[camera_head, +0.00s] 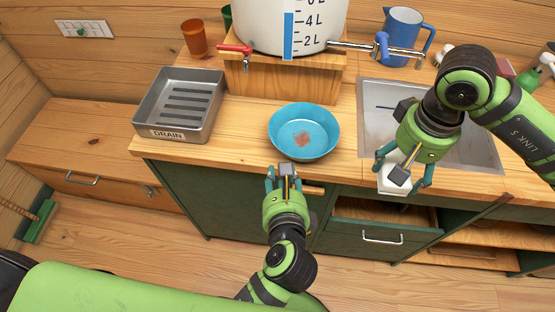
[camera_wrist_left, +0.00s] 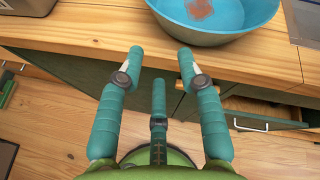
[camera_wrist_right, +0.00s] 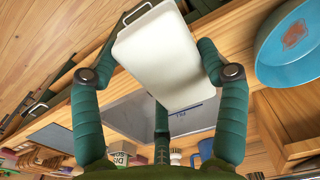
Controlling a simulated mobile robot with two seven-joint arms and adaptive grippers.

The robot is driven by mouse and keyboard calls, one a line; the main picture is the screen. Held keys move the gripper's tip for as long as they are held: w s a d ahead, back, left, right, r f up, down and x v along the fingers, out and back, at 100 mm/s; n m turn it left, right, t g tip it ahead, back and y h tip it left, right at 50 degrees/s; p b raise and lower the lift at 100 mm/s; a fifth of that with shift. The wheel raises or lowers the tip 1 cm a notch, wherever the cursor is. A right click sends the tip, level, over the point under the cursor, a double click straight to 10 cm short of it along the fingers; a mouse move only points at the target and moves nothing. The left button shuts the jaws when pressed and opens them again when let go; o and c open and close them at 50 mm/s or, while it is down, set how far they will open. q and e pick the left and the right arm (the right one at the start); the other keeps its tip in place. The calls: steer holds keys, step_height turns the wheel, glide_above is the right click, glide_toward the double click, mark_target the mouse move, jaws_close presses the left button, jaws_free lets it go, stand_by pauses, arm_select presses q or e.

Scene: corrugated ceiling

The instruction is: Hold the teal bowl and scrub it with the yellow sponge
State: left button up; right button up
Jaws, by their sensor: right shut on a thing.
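The teal bowl (camera_head: 290,154) sits upright on the wooden counter, with a reddish-brown stain inside its bottom. It also shows in the left wrist view (camera_wrist_left: 215,36) and in the right wrist view (camera_wrist_right: 268,62). My left gripper (camera_head: 284,172) is open and empty at the counter's front edge, just in front of the bowl and apart from it. My right gripper (camera_head: 404,172) is shut on an off-white block (camera_wrist_right: 158,55), held in front of the sink to the right of the bowl. The block looks sponge-shaped, but no yellow shows on it.
A grey drain tray (camera_head: 150,121) stands left of the bowl. Behind it is a large white pot with a tap (camera_head: 246,63) on a wooden stand (camera_head: 285,82). The sink (camera_head: 372,115) lies to the right, partly hidden by my right arm. A blue jug (camera_head: 402,32) stands behind it.

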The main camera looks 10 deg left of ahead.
arm_select(q)
step_height(320, 180, up, 5)
steer(key=a+y, duration=0.1)
steer(key=a, duration=0.1)
steer(key=shift+t, duration=0.3)
steer(key=x, duration=0.6)
steer(key=p+x, duration=0.1)
steer(key=x, duration=0.4)
steer(key=shift+w+d+f, duration=0.15)
steer(key=shift+w+f, duration=0.15)
steer(key=shift+c, duration=0.4)
jaws_close()
